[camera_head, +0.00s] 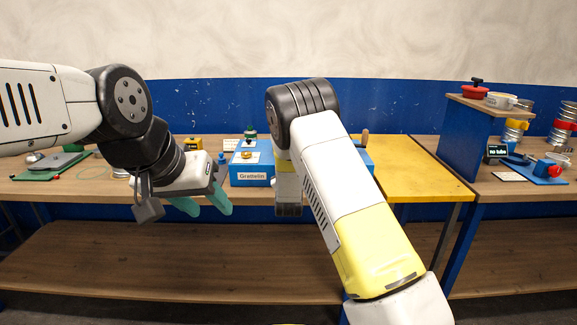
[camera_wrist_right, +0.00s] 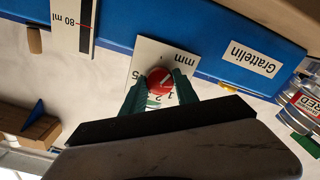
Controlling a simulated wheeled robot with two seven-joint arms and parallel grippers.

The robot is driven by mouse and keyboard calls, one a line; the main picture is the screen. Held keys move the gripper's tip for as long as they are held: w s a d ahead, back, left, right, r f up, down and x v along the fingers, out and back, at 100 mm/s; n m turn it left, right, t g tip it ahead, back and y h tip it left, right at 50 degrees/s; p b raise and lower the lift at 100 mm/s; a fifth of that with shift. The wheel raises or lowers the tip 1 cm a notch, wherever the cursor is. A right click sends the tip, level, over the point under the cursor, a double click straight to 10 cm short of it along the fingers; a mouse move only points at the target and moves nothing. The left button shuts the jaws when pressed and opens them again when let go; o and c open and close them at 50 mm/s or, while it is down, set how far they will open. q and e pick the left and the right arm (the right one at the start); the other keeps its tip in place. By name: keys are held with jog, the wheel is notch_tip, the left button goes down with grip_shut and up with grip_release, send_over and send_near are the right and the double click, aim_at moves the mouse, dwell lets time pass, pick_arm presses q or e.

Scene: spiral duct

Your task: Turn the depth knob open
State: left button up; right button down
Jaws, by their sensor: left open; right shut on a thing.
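In the right wrist view the depth knob (camera_wrist_right: 160,80) is red with a pale pointer line. It sits on a white plate (camera_wrist_right: 150,52) marked "mm" and with numbers, at the blue box labelled Grattelin (camera_wrist_right: 208,32). My right gripper (camera_wrist_right: 158,91) is shut on the knob, with a dark green finger on each side. In the head view the blue box (camera_head: 250,180) stands on the bench; the knob is hidden there, and my right arm covers part of the box. My left gripper (camera_head: 206,204) is open and empty, in front of the bench edge left of the box.
The wooden bench (camera_head: 95,189) holds a grey and green device (camera_head: 60,163) at left. A yellow board (camera_head: 420,172) lies right of the box. Farther right, a raised shelf (camera_head: 488,103) carries a red-lidded item. The lower shelf (camera_head: 150,262) is bare.

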jog(key=n, duration=0.5)
jog(key=shift+f+n, duration=0.15)
jog(key=shift+n, duration=0.25)
dwell(0.4)
jog(key=c, duration=0.9)
grip_release()
jog(key=shift+c, duration=0.2)
jog(key=s, duration=0.8)
